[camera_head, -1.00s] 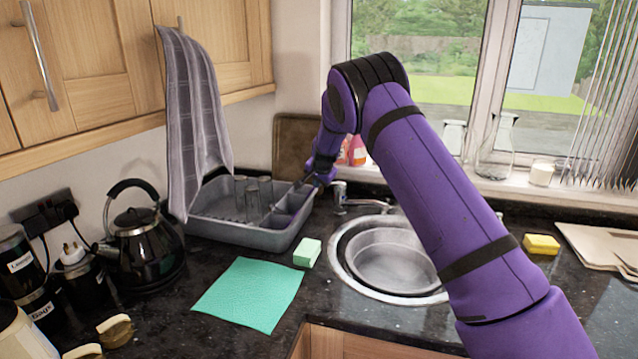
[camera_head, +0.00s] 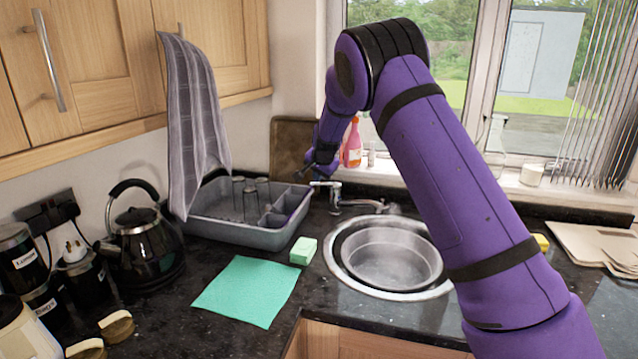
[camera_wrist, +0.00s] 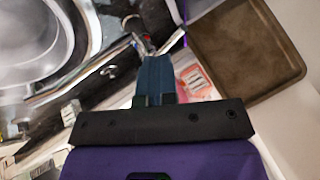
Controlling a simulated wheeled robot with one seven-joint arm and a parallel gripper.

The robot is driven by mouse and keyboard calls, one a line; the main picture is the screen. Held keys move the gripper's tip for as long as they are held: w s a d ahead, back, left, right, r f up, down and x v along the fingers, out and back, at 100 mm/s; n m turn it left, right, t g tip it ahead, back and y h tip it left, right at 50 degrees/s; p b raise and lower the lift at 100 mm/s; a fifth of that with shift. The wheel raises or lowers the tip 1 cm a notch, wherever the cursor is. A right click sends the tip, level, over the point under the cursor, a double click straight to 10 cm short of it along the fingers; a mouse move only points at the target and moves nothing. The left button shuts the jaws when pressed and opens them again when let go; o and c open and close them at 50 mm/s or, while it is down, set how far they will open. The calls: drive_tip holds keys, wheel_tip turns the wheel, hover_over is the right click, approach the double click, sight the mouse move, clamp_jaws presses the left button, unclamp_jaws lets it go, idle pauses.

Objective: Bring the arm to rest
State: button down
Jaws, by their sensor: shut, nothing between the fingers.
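My purple arm reaches across the right of the head view, over the sink, with its elbow high in front of the window. My gripper (camera_head: 303,174) hangs at the arm's far end, above the right end of the grey dish rack (camera_head: 262,238) and left of the tap (camera_head: 350,200). In the wrist view the dark blue fingers (camera_wrist: 155,62) are together, with nothing seen between them. Their exact height over the counter is hard to tell.
Glasses (camera_head: 251,203) stand in the rack. A brown board (camera_head: 290,145) leans behind it. A pink bottle (camera_head: 353,145) is close to my forearm. The sink (camera_head: 390,258), green cloth (camera_head: 247,290), sponge (camera_head: 303,250) and black kettle (camera_head: 142,250) are on or in the counter.

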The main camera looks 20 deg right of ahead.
drive_tip(key=s+r+n+y, duration=0.1)
drive_tip(key=s+r+n, duration=0.1)
drive_tip(key=s+r, duration=0.65)
drive_tip(key=s+d+r+n+g, duration=0.1)
drive_tip(key=s+r, duration=0.5)
drive_tip(key=s, duration=0.5)
drive_tip(key=s+r+n+y, duration=0.1)
drive_tip(key=s+r+n, duration=0.1)
drive_tip(key=s+r, duration=0.65)
drive_tip(key=s+f+n, duration=0.2)
drive_tip(key=s, duration=1.3)
drive_tip(key=s+f+n+h, duration=0.1)
drive_tip(key=s+f+n, duration=0.1)
drive_tip(key=s, duration=1.4)
drive_tip(key=shift+a+f+n+g, duration=0.2)
drive_tip(key=shift+n+g, duration=0.1)
drive_tip(key=shift+n, duration=0.2)
